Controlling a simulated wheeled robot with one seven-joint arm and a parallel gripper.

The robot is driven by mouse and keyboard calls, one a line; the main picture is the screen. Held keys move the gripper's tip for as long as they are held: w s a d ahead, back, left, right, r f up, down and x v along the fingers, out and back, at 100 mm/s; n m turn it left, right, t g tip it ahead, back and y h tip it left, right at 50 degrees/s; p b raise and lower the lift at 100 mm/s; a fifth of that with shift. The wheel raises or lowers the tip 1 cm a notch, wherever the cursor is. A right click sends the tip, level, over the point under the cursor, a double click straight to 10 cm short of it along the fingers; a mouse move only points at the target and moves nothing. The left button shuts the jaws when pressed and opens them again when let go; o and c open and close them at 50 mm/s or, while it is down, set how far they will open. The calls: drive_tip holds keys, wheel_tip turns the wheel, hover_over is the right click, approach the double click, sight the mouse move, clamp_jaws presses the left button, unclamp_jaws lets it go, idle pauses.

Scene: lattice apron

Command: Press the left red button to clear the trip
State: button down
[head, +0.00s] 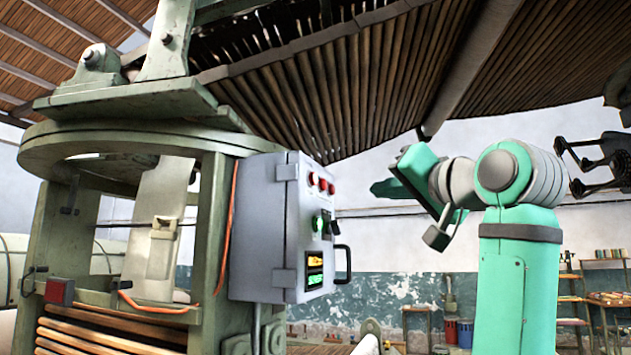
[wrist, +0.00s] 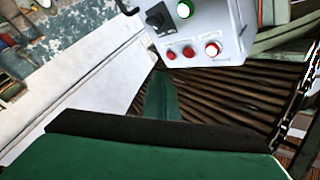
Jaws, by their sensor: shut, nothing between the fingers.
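A grey control box (head: 262,225) has a row of three red buttons at the top of its front face. The left red button (head: 312,178) is the one nearest the box's hinged edge. In the wrist view the box looks upside down, so this left red button (wrist: 212,48) is at the right end of the row, with a pale ring around it. My gripper (head: 378,188) is shut and empty, to the right of the box and apart from the buttons. In the wrist view a green finger of my gripper (wrist: 161,97) points towards the box; the other finger is not clearly visible.
A green button (head: 317,223) and a black switch (head: 327,224) sit below the red row, above a lit display (head: 314,270). A black handle (head: 343,264) sticks out at the box's right. A green machine frame (head: 215,200) stands behind it. Wooden slats hang overhead.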

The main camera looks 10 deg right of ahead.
drive_tip(key=s+r, duration=0.1)
drive_tip(key=s+a+r, duration=0.1)
drive_tip(key=shift+s+r, duration=0.2)
drive_tip(key=shift+r, duration=0.2)
drive_tip(key=shift+a, duration=0.1)
